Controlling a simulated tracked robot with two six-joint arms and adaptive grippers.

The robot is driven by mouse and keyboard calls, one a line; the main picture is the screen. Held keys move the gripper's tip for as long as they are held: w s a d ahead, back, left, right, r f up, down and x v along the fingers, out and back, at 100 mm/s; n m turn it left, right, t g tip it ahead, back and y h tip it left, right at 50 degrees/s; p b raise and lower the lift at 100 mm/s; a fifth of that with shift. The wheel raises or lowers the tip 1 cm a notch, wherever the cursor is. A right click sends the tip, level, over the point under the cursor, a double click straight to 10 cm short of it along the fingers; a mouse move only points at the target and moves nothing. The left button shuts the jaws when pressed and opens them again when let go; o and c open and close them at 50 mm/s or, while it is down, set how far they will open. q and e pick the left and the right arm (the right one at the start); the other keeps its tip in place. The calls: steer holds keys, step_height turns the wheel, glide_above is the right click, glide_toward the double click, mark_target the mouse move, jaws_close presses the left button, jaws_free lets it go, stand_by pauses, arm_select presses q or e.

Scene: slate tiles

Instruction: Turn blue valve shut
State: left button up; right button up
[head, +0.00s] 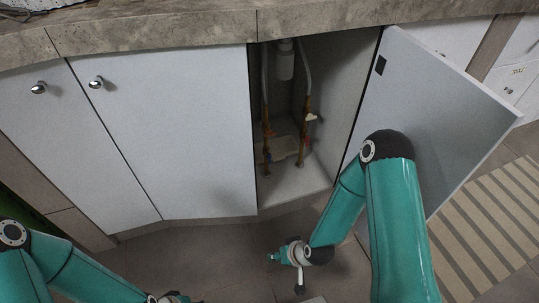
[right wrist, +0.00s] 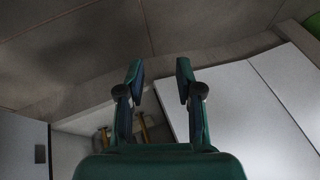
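Two copper pipes with small valves stand inside the open cabinet (head: 284,180) in the head view. The left pipe (head: 266,150) has small coloured fittings low down; the right pipe (head: 303,130) carries a pale handle (head: 311,117). The fittings are too small to tell surely which is the blue valve. My right gripper (head: 273,257) is outside the cabinet, below and in front of its opening. In the right wrist view its two fingers (right wrist: 160,72) are apart with nothing between them. My left gripper (head: 172,298) is at the bottom edge, mostly cut off.
The open cabinet door (head: 440,110) stands out to the right, behind my right arm. Closed white doors (head: 165,135) are left of the opening, under a stone countertop (head: 150,32). A striped rug (head: 495,225) lies at the right. Floor before the cabinet is clear.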

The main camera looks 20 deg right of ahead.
steer(key=w+d+t, duration=0.3)
steer(key=w+t, duration=0.2)
steer(key=w, duration=0.6)
steer(key=n+t+h, duration=0.2)
steer(key=t+h, duration=0.1)
steer(key=t, duration=0.6)
glide_toward(270, 156)
steer(key=w+b, duration=0.3)
steer(key=w, duration=0.1)
steer(key=w+b, duration=0.3)
steer(key=w, duration=0.2)
steer(key=shift+w+a+r+b, duration=0.1)
steer(key=shift+r+b, duration=0.1)
steer(key=shift+b, duration=0.15)
steer(key=shift+w+r, duration=0.1)
steer(key=shift+w, duration=0.6)
jaws_close()
